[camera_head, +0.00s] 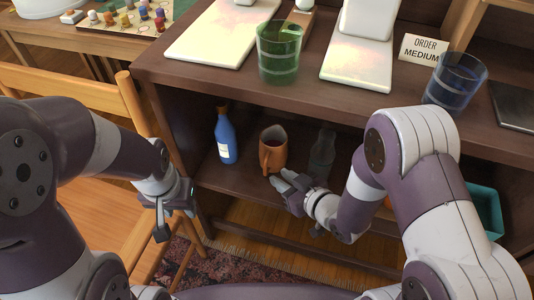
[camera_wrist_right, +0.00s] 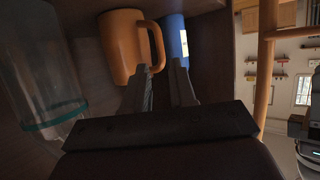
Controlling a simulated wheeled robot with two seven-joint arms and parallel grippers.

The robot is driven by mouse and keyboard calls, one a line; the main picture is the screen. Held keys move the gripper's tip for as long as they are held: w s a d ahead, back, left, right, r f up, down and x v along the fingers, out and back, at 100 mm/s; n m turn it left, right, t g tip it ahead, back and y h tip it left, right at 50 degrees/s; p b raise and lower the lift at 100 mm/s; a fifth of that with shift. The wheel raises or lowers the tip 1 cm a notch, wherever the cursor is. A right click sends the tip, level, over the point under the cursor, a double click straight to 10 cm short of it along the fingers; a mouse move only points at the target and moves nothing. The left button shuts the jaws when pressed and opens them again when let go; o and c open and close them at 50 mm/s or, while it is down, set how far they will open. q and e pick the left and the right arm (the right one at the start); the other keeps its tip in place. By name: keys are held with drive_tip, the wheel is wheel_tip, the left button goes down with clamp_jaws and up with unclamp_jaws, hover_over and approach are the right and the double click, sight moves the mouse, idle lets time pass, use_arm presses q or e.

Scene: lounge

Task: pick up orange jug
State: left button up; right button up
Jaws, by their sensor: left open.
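The orange jug (camera_head: 273,145) stands on the lower shelf of the dark wooden unit in the head view, between a blue bottle and a clear glass vessel. It also fills the upper middle of the right wrist view (camera_wrist_right: 121,45), with its handle on the right side. My right gripper (camera_head: 280,181) is just in front of the jug's lower part. My left gripper (camera_head: 174,220) is open and empty, outside the shelf at left.
The blue bottle (camera_head: 225,138) stands left of the jug and the clear glass vessel (camera_head: 322,153) right of it. The shelf's top board (camera_head: 225,85) overhangs them, bearing a green glass (camera_head: 279,55) and a blue glass (camera_head: 455,84). A wooden chair (camera_head: 90,92) is at left.

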sight(266, 169)
drive_tip(key=b+x, duration=0.3)
drive_tip(key=x, duration=0.5)
drive_tip(key=shift+s+f+b, duration=0.15)
drive_tip(key=shift+f+b, duration=0.1)
drive_tip(key=shift+b, duration=0.1)
drive_tip(key=shift+r, duration=0.15)
clamp_jaws()
idle(0.7)
